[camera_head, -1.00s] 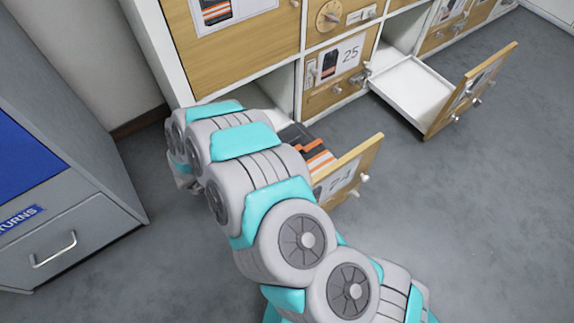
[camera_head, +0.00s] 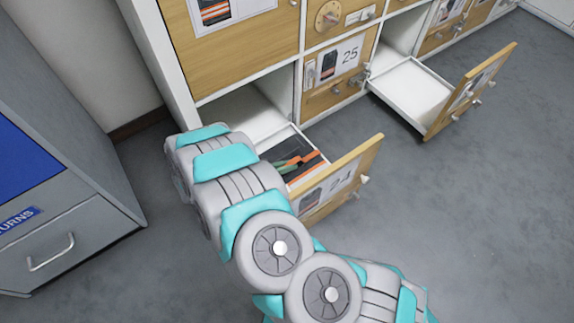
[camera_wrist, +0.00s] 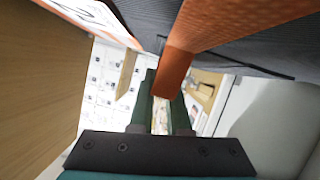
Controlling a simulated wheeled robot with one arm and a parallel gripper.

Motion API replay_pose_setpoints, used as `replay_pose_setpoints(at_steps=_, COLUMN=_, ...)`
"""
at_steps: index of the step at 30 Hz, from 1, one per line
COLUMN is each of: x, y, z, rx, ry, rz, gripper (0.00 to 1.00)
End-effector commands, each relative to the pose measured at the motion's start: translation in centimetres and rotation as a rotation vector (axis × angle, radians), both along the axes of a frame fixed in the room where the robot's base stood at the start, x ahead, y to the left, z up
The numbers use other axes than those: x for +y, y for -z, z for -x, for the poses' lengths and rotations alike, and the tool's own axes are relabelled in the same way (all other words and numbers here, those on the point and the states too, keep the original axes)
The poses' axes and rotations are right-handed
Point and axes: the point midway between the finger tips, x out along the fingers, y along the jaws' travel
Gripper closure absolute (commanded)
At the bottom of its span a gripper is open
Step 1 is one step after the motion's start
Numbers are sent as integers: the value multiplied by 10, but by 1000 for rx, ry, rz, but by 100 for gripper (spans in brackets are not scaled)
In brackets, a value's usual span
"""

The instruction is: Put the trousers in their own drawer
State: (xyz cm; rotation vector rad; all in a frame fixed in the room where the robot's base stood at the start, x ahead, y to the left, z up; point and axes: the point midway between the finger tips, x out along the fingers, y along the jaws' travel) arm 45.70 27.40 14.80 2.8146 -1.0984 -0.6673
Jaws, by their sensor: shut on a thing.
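The trousers (camera_head: 303,165) are dark grey with orange bands. In the head view they show within the open drawer marked 24 (camera_head: 350,172); I cannot tell whether they rest on its bottom. In the wrist view the trousers (camera_wrist: 255,55) fill the top, dark cloth with a broad orange band. My gripper (camera_wrist: 165,90) has dark green fingers and is shut on the orange-banded cloth. In the head view my gripper (camera_head: 286,162) shows as a bit of green over the drawer. My arm hides the drawer's near left part.
An open, empty white drawer (camera_head: 412,92) stands out to the right. Closed drawer 25 (camera_head: 335,72) is between them. A grey returns cabinet (camera_head: 60,225) with a blue top panel stands at left. Grey floor (camera_head: 470,220) is clear at right.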

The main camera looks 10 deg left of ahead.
Motion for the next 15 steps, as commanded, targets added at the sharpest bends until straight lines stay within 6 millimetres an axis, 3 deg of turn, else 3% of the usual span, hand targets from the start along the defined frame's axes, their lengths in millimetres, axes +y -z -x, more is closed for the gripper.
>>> replay_pose_setpoints(at_steps=1, x=0, y=2, z=0, rx=-1, ry=0, rz=1, gripper=100)
replay_pose_setpoints(at_steps=2, x=0, y=2, z=0, rx=-1, ry=1, rz=1, gripper=84)
replay_pose_setpoints(at_steps=9, x=0, y=1, z=0, rx=0, ry=0, rz=0, gripper=57)
replay_pose_setpoints(at_steps=15, x=0, y=1, z=0, rx=0, ry=0, rz=0, gripper=55)
